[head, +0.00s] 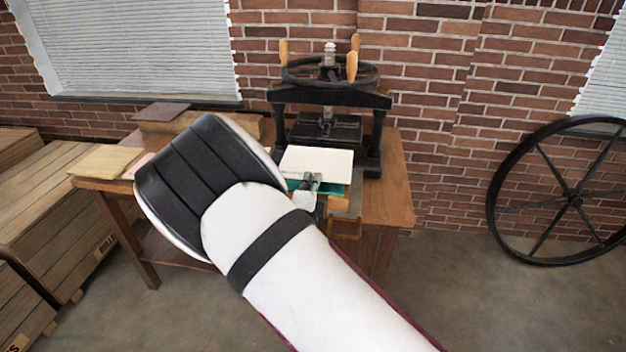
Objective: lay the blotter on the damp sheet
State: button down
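A flat white sheet or board (317,160) lies level in front of the press, with a teal edge (338,189) showing below its front right side. I cannot tell whether the white piece is the blotter or the damp sheet, and no second sheet shows clearly. My gripper (312,179) is at the front edge of the white piece, its dark fingers overlapping that edge. They are too small here to show whether they are closed on it. My arm hides the table just left of the gripper.
The black hand press (328,98), with a handwheel and wooden handles, stands on the wooden table (392,195) behind the white piece. Boards (105,161) lie at the table's left end, and a dark board (161,111) lies farther back. Wooden crates (50,205) stand left. A large spoked wheel (575,197) leans right.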

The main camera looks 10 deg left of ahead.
jog(key=shift+f+b, duration=1.45)
jog(key=shift+f, duration=1.4)
jog(key=shift+f, duration=0.15)
jog(key=c, duration=1.5)
grip_release()
jog(key=shift+s+p, duration=0.15)
jog(key=shift+p, duration=0.2)
jog(key=shift+s+a+p, duration=0.15)
jog(key=shift+s+p, duration=1.5)
jog(key=shift+s, duration=1.45)
